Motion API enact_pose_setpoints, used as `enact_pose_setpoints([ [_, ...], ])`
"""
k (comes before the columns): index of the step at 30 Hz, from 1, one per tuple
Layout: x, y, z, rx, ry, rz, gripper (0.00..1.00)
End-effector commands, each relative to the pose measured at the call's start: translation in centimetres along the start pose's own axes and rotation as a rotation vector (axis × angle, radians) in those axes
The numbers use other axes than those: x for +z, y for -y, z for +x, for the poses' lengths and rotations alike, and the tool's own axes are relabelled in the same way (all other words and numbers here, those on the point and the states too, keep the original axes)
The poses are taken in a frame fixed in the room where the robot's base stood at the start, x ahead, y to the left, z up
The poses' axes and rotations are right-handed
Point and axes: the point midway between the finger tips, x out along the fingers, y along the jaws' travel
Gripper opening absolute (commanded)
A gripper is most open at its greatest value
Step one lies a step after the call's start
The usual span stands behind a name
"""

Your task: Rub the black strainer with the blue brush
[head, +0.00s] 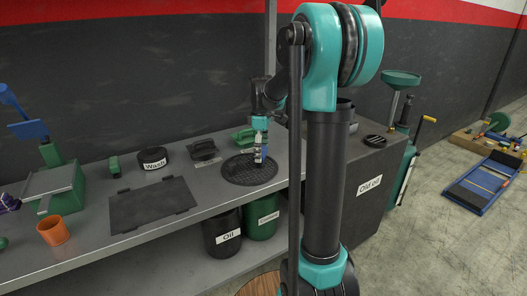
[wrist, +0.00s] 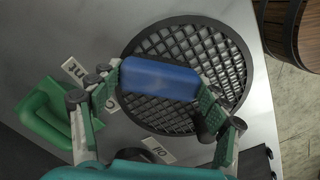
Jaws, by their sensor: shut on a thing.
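The black strainer (head: 239,171) is a round mesh disc lying flat on the grey bench; it fills the middle of the wrist view (wrist: 217,55). The blue brush (wrist: 158,80) is between the fingers of my gripper (wrist: 158,92), which is shut on it. In the wrist view the brush overlaps the left part of the strainer. In the head view my gripper (head: 260,148) points down over the strainer's right part, with a little blue showing. Whether the brush touches the mesh cannot be told. The brush's underside is hidden.
A green tool (head: 243,136), a black tool (head: 203,150) and a black Wash container (head: 153,158) stand behind and left of the strainer. A dark flat panel (head: 152,205) lies to the left. Oil (head: 222,238) and green (head: 262,220) bins stand below the bench edge.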

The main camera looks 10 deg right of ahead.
Motion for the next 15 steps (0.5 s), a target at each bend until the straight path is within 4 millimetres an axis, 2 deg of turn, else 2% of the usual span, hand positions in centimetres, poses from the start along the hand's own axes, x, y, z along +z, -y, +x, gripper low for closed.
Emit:
enact_pose_setpoints([
  [15, -1.5, 1.5, 0.1, 0.000, 0.000, 0.000, 0.45],
])
